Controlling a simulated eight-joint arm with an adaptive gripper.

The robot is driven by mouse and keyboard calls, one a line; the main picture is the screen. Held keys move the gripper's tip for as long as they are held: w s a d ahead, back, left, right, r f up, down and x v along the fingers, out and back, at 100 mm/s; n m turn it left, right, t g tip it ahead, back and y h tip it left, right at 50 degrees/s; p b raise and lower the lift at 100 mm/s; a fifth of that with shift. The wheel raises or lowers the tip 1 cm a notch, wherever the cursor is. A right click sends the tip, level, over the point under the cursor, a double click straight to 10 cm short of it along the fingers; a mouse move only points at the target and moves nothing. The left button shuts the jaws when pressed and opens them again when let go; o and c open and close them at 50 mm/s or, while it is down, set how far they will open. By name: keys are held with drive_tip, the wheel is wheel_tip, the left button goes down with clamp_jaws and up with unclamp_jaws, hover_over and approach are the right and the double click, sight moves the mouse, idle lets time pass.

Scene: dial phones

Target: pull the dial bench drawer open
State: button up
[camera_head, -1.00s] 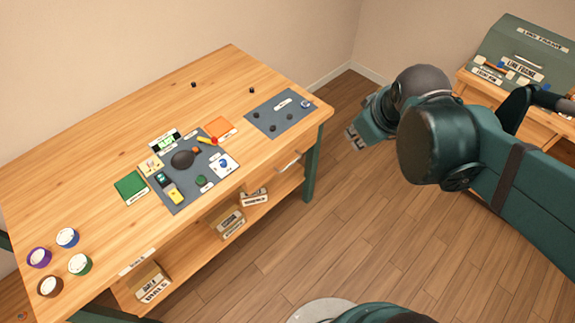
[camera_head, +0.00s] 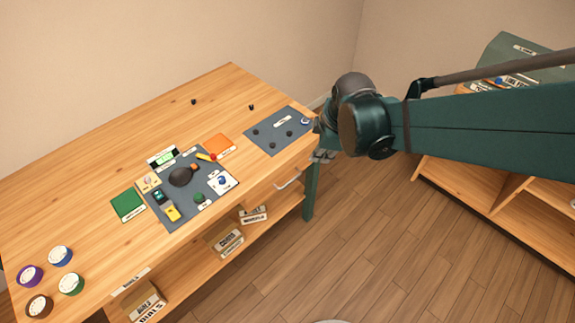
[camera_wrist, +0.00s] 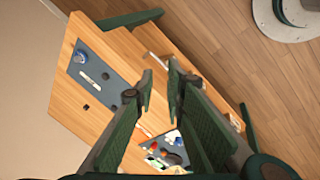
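The wooden dial bench (camera_head: 120,140) fills the left of the head view. A pale bar handle (camera_head: 287,183) sits on the drawer front under its right part, and the drawer looks shut. The handle also shows in the wrist view (camera_wrist: 156,60), beyond the fingertips. My gripper (camera_head: 323,155) is at the bench's right front corner, right of the handle and apart from it, partly hidden by my wrist. In the wrist view my gripper (camera_wrist: 160,74) has its two fingers apart with nothing between them.
A grey mat (camera_head: 280,132) with small dark parts lies near the right corner. A bench leg (camera_head: 311,190) stands below it. Boxes (camera_head: 228,240) sit on the lower shelf. A second wooden bench (camera_head: 465,180) is at the right. The floor between is clear.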

sight(287, 184)
drive_tip(key=w+a+f+n+g+b, duration=0.1)
drive_tip(key=w+a+f+n, duration=0.1)
drive_tip(key=a+f+n, duration=0.2)
drive_tip(key=w+a+f+n+g, duration=0.1)
drive_tip(key=a+f+n, duration=0.4)
drive_tip(key=f, duration=0.6)
drive_tip(key=shift+w+n+b, duration=0.35)
drive_tip(key=shift+w+n, duration=0.05)
drive_tip(key=shift+w, duration=0.35)
drive_tip(key=shift+f, duration=0.15)
drive_tip(key=shift+w+a+f+b, duration=0.2)
drive_tip(key=shift+f+b, duration=0.2)
drive_tip(key=shift+f, duration=0.85)
drive_tip(key=shift+w+a+f+b, duration=0.15)
drive_tip(key=shift+f+b, duration=0.25)
drive_tip(key=shift+f, duration=0.85)
drive_tip(key=shift+w+a+f+b, duration=0.15)
drive_tip(key=shift+f+b, duration=0.25)
drive_tip(key=shift+f, duration=0.85)
drive_tip(key=shift+c, duration=0.6)
clamp_jaws()
